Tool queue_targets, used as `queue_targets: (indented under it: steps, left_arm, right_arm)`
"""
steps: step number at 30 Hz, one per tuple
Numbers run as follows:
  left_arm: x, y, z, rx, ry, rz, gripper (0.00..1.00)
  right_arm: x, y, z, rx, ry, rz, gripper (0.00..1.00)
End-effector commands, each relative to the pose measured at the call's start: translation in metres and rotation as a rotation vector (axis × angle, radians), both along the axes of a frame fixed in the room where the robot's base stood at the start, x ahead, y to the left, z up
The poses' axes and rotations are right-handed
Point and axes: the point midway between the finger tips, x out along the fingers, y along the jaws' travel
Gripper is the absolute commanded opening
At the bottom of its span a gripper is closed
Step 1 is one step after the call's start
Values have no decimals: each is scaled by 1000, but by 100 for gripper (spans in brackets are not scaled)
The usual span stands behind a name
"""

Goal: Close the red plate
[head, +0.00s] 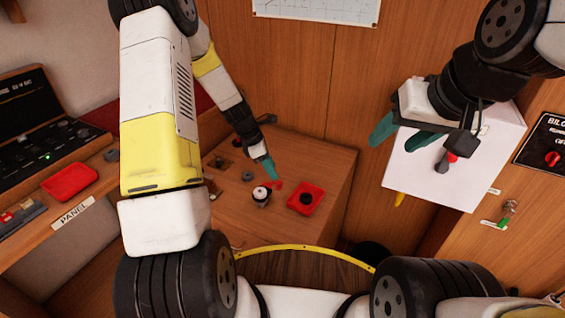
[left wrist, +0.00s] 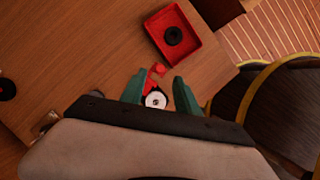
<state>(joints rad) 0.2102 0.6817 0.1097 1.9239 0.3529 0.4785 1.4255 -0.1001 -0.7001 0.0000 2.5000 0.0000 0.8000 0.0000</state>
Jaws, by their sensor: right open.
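A small device with a white round top (head: 261,194) stands on the wooden table. It also shows in the left wrist view (left wrist: 155,100). A red piece, seemingly the red plate (head: 276,185), sticks out at its side; in the left wrist view the red plate (left wrist: 157,70) lies beyond the white top, angled away from it. My left gripper (head: 268,169) is just above the device, pointing down. Its green fingers (left wrist: 160,88) are apart, one on each side of the device. My right gripper (head: 405,132) is open and empty, in front of a white panel.
A red tray (head: 319,203) with a black ring (head: 306,199) inside stands right of the device. Small dark parts (head: 247,175) lie on the table's left. Another red tray (head: 70,181) is on the left bench. A white panel (head: 470,160) is at the right.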

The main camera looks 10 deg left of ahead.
Motion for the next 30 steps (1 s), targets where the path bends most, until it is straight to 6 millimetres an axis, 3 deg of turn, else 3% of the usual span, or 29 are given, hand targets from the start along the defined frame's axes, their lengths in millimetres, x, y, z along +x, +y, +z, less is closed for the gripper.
queue_targets:
  steps: [9,20,26,30]
  left_arm:
    - [5,-17,-43,0,1,-3,38]
    - [6,-20,-49,1,-2,-2,38]
    - [6,-20,-49,1,-2,-2,2]
    - [6,-20,-49,1,-2,-3,0]
  right_arm:
    - [0,0,0,0,0,0,54]
    - [0,0,0,0,0,0,54]
    - [0,0,0,0,0,0,54]
    - [0,0,0,0,0,0,54]
